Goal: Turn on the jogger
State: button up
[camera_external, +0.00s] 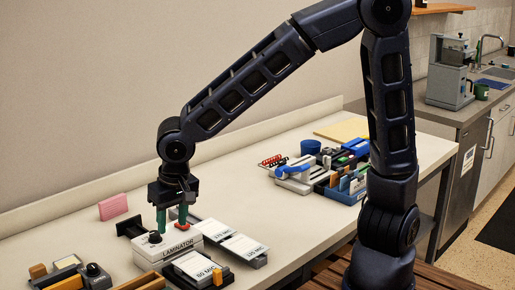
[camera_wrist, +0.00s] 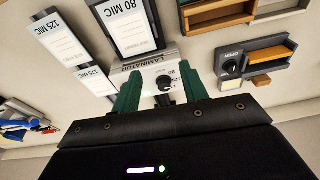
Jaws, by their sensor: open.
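No label reading "jogger" is legible, so I cannot tell which device it is. My gripper (camera_external: 173,225) points down over the white box labelled LAMINATOR (camera_external: 178,250). Its two green fingers are apart with nothing held between them. In the wrist view the gripper (camera_wrist: 162,92) has its fingers on either side of a black knob (camera_wrist: 163,83) on the laminator; I cannot tell whether they touch it. A red part (camera_external: 182,226) shows by the right finger in the external view. A grey device with a black knob marked OPEN (camera_wrist: 230,66) sits to the right in the wrist view.
Trays labelled 80 MIC (camera_wrist: 134,26) and 125 MIC (camera_wrist: 63,40) lie beside the laminator. A pink block (camera_external: 113,207) stands behind. A blue-and-grey cluster of desk items (camera_external: 294,178) is further along the counter, with bare counter between.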

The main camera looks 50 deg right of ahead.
jog(key=s+a+f+t, duration=0.2)
jog(key=s+a, duration=0.7)
jog(key=a, duration=0.5)
jog(key=shift+x, duration=5.35)
jog(key=shift+d, duration=0.15)
grip_shut()
